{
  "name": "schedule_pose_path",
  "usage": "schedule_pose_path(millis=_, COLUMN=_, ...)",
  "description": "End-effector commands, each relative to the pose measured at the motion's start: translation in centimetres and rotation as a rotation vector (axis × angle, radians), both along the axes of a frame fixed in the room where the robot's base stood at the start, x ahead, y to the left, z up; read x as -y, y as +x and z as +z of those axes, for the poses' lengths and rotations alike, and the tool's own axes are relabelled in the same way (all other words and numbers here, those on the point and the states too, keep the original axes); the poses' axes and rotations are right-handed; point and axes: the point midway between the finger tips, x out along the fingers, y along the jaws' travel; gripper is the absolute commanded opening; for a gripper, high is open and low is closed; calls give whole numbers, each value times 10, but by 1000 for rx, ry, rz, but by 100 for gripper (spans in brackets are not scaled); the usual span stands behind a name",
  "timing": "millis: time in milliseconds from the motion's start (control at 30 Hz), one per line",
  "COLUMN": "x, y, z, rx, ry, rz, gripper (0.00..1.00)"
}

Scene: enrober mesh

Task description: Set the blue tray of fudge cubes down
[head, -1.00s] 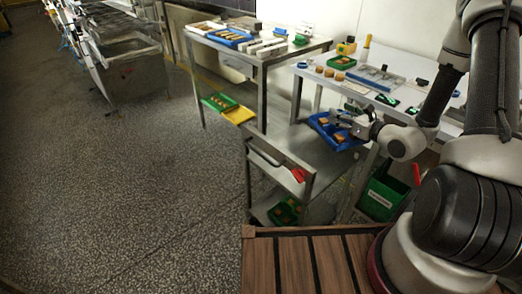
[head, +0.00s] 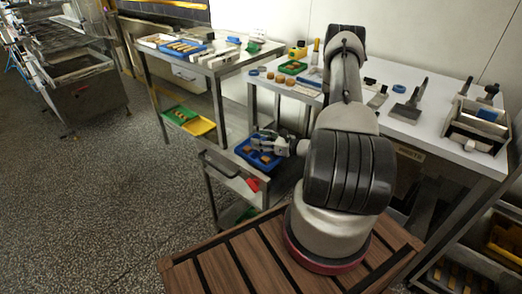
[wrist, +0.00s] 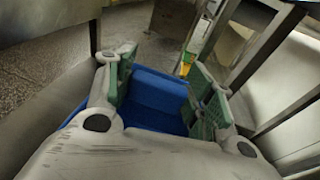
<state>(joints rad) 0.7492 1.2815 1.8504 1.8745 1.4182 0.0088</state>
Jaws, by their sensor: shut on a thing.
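The blue tray (head: 243,152) holds brown fudge cubes (head: 265,158) and appears over the steel cart's top. My gripper (head: 265,143) is shut on the tray and partly covers it in the head view. In the wrist view the blue tray (wrist: 158,97) shows between the green-padded fingers of my gripper (wrist: 165,100). The cubes are not clear there. I cannot tell whether the tray's underside touches the cart.
The steel cart (head: 228,182) has a red item (head: 253,184) near its front. A white table (head: 425,130) with tools stands behind my arm. A second table at left holds trays, with green (head: 179,115) and yellow (head: 200,126) trays below. Open floor lies left.

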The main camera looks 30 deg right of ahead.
Motion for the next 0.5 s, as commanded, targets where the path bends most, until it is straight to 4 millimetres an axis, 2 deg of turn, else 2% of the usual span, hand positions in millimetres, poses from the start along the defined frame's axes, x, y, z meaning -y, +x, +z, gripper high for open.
schedule_pose_path(millis=233, x=-1, y=0, z=-36, rx=0, ry=1, rz=0, gripper=12)
schedule_pose_path(millis=500, x=-1, y=0, z=-41, rx=0, ry=0, rz=0, gripper=12)
